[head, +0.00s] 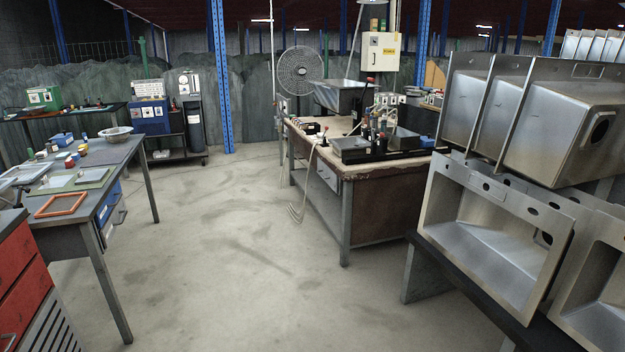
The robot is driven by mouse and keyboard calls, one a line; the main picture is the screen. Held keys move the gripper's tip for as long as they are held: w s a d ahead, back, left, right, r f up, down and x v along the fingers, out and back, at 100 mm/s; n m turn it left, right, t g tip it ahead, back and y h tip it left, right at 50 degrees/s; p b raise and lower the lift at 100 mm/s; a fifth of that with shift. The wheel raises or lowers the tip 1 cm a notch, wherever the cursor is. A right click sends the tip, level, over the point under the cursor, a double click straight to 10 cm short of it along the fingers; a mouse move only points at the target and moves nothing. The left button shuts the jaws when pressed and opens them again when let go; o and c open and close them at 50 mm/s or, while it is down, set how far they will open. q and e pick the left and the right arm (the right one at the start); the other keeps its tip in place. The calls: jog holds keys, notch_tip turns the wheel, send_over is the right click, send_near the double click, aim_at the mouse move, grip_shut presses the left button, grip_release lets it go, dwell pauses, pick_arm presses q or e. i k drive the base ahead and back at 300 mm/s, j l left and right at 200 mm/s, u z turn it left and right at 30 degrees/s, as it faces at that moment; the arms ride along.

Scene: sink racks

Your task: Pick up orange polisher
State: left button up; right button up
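I cannot clearly make out an orange polisher in the head view. A small dark tool with a reddish part (313,128) lies on the wooden-topped workbench (345,172) in the middle distance; it is too small to tell what it is. Several upright tools or bottles with coloured tops (376,128) stand further right on that bench. A flat orange rectangular frame (61,204) lies on the grey table (118,158) at the left. Neither of my grippers is in view.
Stainless steel sinks (490,225) are racked close on the right. A red drawer cabinet (22,275) stands at the near left. A blue post (220,75) and a fan (299,73) stand further back. The concrete floor (205,265) between the tables is clear.

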aim_at(366, 126)
jog(key=i+u, duration=0.35)
jog(key=i, duration=1.5)
jog(key=i+z, duration=0.1)
jog(key=i, duration=0.5)
jog(key=i+j+z, duration=0.15)
jog(key=i, duration=0.5)
jog(key=i+j+z, duration=0.1)
jog(key=i+j, duration=0.15)
jog(key=i, duration=0.35)
jog(key=i+j+z, duration=0.15)
jog(key=i+z, duration=0.35)
jog(key=i+j+z, duration=0.2)
jog(key=z, duration=0.3)
jog(key=i+j+z, duration=0.25)
jog(key=j+z, duration=0.25)
jog(key=i+j+z, duration=0.2)
jog(key=j+z, duration=0.3)
